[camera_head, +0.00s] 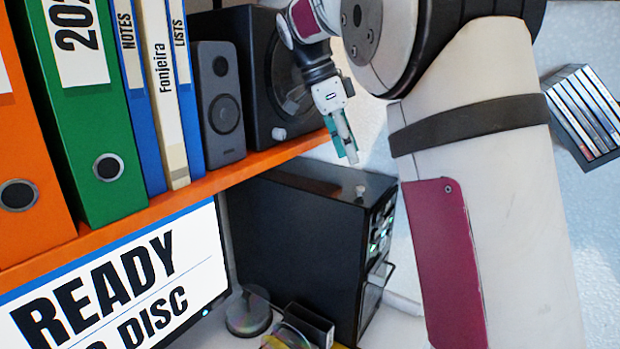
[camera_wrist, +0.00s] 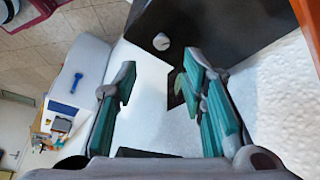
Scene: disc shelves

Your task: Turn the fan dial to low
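A small pale dial (camera_head: 361,190) stands on the top of a black computer tower (camera_head: 290,235) under the orange shelf. A pale knob on a dark surface, seemingly the same dial, shows in the wrist view (camera_wrist: 161,41), beyond my fingers. Another pale knob (camera_head: 279,133) is on the low front of a black speaker-like box (camera_head: 250,70) on the shelf. No markings or dial setting can be read. My gripper (camera_head: 345,152) hangs above the tower's top, apart from the dial. In the wrist view my gripper (camera_wrist: 163,98) is open, with teal-padded fingers wide apart and nothing between them.
The orange shelf (camera_head: 190,195) holds binders and a grey speaker (camera_head: 220,100) left of my gripper. A monitor (camera_head: 120,290) stands below it. A stack of disc cases (camera_head: 585,115) is at the right. Discs lie in front of the tower.

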